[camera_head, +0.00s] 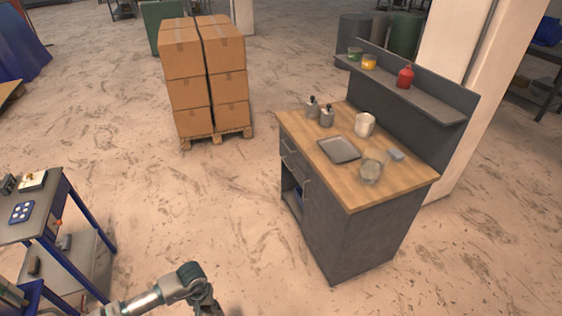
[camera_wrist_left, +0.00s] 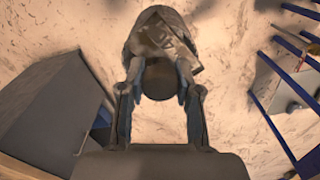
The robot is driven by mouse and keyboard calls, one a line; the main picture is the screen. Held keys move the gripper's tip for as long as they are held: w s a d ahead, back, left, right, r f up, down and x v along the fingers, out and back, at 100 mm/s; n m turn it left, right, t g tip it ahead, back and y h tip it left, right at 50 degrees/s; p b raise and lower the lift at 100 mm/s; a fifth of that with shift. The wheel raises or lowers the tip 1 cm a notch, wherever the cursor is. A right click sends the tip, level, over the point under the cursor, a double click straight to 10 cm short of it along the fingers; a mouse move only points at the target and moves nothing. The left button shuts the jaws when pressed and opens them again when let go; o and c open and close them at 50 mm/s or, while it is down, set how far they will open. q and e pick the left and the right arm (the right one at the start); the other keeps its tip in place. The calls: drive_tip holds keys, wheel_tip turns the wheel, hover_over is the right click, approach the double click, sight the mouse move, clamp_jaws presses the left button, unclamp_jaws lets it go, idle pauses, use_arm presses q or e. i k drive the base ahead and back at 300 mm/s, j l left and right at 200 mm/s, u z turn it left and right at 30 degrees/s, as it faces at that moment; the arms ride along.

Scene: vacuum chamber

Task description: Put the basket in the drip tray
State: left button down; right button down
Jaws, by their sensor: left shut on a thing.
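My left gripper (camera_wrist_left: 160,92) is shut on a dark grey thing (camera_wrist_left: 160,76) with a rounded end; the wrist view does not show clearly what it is. In the head view my left gripper (camera_head: 207,304) is low at the bottom edge, over the floor and well away from the workbench. A flat grey tray (camera_head: 339,149), which looks like the drip tray, lies empty on the wooden top. A greyish, see-through round container (camera_head: 371,171) stands apart from it at the front right; I cannot tell whether it is the basket. My right gripper is not in view.
The workbench (camera_head: 360,230) also holds two small bottles (camera_head: 319,112), a white jug (camera_head: 364,124) and a blue-grey block (camera_head: 396,155). Its shelf carries a red bottle (camera_head: 405,77). A blue-legged cart (camera_head: 60,215) stands at left, stacked boxes (camera_head: 205,75) behind. Floor between is clear.

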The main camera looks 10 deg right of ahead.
sight(334, 152)
drive_tip(key=i+z, duration=0.2)
drive_tip(key=i, duration=0.3)
drive_tip(key=i+j+z, duration=0.15)
drive_tip(key=i, duration=0.35)
drive_tip(key=i+j+z, duration=0.2)
drive_tip(key=i, duration=0.25)
